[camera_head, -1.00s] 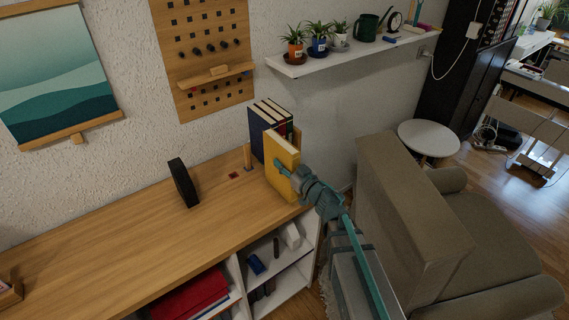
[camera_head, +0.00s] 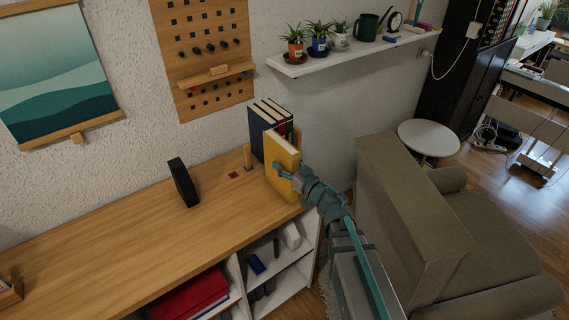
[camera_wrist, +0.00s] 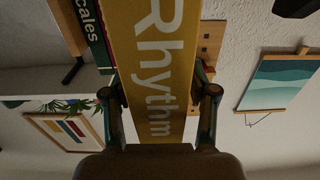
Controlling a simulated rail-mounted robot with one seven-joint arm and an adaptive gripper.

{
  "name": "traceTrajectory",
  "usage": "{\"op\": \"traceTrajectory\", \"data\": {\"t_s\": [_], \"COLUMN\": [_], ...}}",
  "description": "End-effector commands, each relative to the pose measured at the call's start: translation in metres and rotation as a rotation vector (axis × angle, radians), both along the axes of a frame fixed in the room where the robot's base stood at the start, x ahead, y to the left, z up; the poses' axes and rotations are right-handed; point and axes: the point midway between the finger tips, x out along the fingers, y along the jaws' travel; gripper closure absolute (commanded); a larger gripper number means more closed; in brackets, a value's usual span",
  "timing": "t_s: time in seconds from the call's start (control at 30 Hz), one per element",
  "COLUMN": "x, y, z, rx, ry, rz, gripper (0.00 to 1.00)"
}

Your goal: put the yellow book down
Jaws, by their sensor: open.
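The yellow book (camera_head: 281,160) stands upright at the right end of the wooden desktop, in front of the dark books in the head view. My gripper (camera_head: 284,172) is at its spine, with its fingers around the book's sides. In the wrist view the spine of the yellow book (camera_wrist: 158,60), lettered "Rhythm", lies between the two fingers of my gripper (camera_wrist: 160,100). The fingers are open, with small gaps to the book. The book's lower edge is partly hidden in the head view.
A black speaker-like block (camera_head: 183,182) stands further left. The desktop (camera_head: 130,235) between is mostly clear. A wall shelf (camera_head: 345,50) with plants hangs above; a sofa (camera_head: 405,215) is at right.

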Motion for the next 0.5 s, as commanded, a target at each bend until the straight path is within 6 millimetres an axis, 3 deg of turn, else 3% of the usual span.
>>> {"op": "traceTrajectory", "data": {"t_s": [0.3, 0.5], "x": [-0.04, -0.052], "y": [-0.031, -0.042], "z": [0.0, 0.002], "rx": [0.0, 0.0], "ry": [0.0, 0.001], "rz": [-0.001, -0.001], "gripper": [0.42, 0.42]}}
